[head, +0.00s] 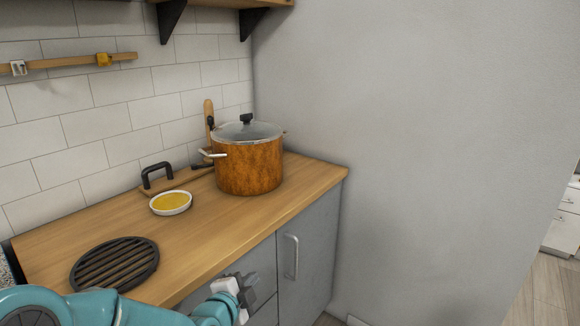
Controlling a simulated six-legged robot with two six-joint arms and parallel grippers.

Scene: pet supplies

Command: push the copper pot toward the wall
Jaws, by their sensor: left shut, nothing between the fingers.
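The copper pot (249,167) stands upright on the wooden counter (215,220), near the back right. It has a glass lid with a black knob and a pale side handle on its left. The tiled wall (130,110) is behind it and the plain grey wall (400,130) is to its right. My left gripper (242,285) is at the bottom, in front of the counter's front edge, well apart from the pot. Its fingers are shut and hold nothing. My right gripper is not in view.
A white dish with yellow contents (171,203) sits left of the pot, and a black round grate (115,263) lies at the front left. A board with a black handle (157,177) lies near the tiles. Grey cabinets (312,245) are below the counter.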

